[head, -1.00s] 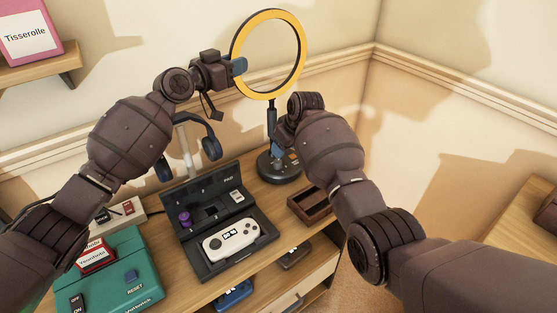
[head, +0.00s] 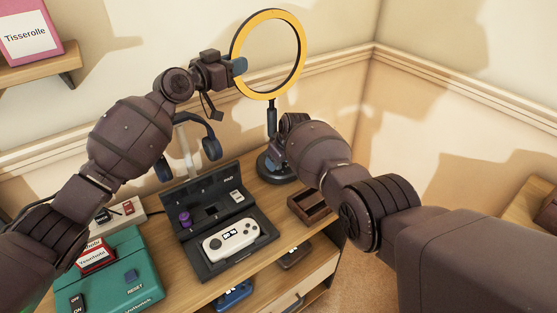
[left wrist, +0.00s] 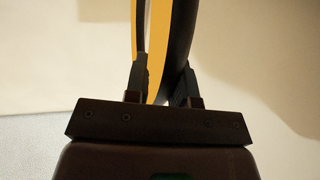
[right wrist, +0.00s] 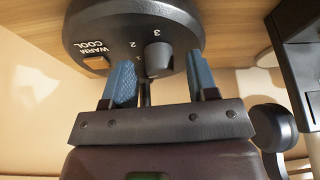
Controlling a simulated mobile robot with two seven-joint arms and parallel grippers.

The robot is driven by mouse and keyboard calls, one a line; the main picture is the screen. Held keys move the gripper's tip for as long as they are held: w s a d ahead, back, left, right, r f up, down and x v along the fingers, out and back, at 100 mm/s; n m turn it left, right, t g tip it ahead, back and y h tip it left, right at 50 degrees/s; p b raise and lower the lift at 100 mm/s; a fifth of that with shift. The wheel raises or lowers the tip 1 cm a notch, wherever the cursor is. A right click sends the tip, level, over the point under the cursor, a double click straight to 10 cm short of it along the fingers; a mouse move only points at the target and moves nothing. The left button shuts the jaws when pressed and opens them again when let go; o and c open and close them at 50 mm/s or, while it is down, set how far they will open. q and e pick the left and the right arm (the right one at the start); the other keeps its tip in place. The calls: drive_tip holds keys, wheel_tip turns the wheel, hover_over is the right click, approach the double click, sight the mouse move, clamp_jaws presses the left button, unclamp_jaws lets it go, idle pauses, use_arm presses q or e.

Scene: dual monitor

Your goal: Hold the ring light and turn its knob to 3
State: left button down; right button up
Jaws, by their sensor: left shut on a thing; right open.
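The ring light (head: 272,95) has a yellow ring on a dark stem and round black base (head: 268,165). My left gripper (head: 238,66) is shut on the left side of its ring; the left wrist view also shows the ring (left wrist: 158,45) between the fingers. In the right wrist view, the base (right wrist: 105,25) carries a grey knob (right wrist: 158,57), the numbers 1, 2 and 3, and a WARM/COOL switch (right wrist: 96,63). My right gripper (right wrist: 160,72) is open, with its blue fingertips on either side of the knob. Contact cannot be told. The head view hides these fingers behind my right arm.
An open black case (head: 210,262) with a white game controller (head: 231,241) lies on the wooden desk, left of the base. A small brown tray (head: 308,208) sits in front of the base. Headphones (head: 210,146) on a stand are left of it. A teal console (head: 120,270) is front left.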

idle(0.3)
drive_tip(key=c, duration=0.9)
drive_tip(key=shift+m, duration=0.3)
drive_tip(key=m+h, duration=0.1)
drive_tip(key=m, duration=0.1)
drive_tip(key=m+t, duration=0.1)
drive_tip(key=m, duration=0.2)
drive_tip(key=shift+a+h, duration=0.1)
drive_tip(key=shift+h, duration=0.3)
drive_tip(key=m+h, duration=0.2)
drive_tip(key=m, duration=0.3)
drive_tip(key=shift+a+m, duration=0.1)
drive_tip(key=shift+m, duration=0.3)
drive_tip(key=shift+f+m, duration=0.1)
drive_tip(key=shift+m, duration=0.3)
